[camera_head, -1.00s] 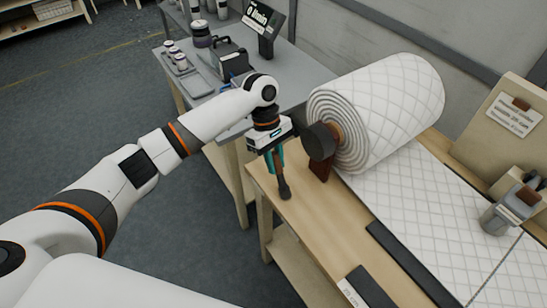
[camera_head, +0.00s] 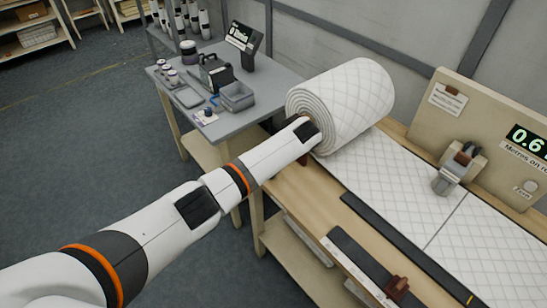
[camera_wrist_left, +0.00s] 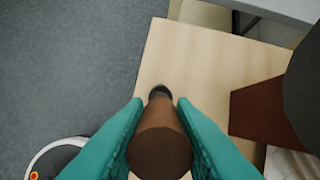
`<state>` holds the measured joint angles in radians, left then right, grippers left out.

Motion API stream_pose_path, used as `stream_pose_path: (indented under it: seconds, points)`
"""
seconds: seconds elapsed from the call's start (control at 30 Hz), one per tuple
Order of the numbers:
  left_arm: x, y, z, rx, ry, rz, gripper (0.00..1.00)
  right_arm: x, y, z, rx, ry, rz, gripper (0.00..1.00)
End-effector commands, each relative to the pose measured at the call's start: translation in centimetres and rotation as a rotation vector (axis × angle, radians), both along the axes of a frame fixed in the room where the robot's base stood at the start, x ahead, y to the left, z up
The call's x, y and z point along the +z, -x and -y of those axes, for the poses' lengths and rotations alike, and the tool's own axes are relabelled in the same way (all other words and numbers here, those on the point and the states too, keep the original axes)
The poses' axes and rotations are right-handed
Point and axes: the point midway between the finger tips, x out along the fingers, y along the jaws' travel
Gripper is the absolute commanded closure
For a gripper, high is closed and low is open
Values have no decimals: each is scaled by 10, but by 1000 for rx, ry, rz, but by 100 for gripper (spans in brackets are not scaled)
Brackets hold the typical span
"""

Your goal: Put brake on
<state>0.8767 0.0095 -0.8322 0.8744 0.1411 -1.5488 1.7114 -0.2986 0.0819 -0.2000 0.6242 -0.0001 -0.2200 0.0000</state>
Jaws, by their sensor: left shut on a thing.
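In the left wrist view, a round brown brake handle (camera_wrist_left: 160,150) with a dark far end (camera_wrist_left: 160,91) stands between the teal fingers of my left gripper (camera_wrist_left: 160,108). The fingers are shut on it, one on each side. In the head view my forearm hides this gripper and the handle, beside the near end of the white quilted wadding roll (camera_head: 345,100). A brown support (camera_wrist_left: 255,110) and a dark round end piece (camera_wrist_left: 303,85) stand right of the handle in the wrist view, apart from the fingers. My right gripper is not in view.
Wadding runs from the roll along the wooden bench (camera_head: 295,205), past a grey clamp-like device (camera_head: 455,168). A display reading 0.6 (camera_head: 527,138) is at the right.

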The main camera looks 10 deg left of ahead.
Motion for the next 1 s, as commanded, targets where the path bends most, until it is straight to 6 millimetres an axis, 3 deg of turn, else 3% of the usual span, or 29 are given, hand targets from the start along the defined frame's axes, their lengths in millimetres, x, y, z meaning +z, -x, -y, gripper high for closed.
stream_pose_path:
  seconds: [0.13,0.5,0.9,0.93,1.0]
  points:
    - [-3,5,5,1,-70,50,100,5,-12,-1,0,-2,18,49]
    - [-7,8,9,4,-149,114,100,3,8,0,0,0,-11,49]
    - [-8,9,10,3,-154,118,100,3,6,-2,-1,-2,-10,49]
    - [-8,9,10,3,-153,117,75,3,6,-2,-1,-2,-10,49]
    - [-8,9,10,3,-153,117,64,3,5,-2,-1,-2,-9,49]
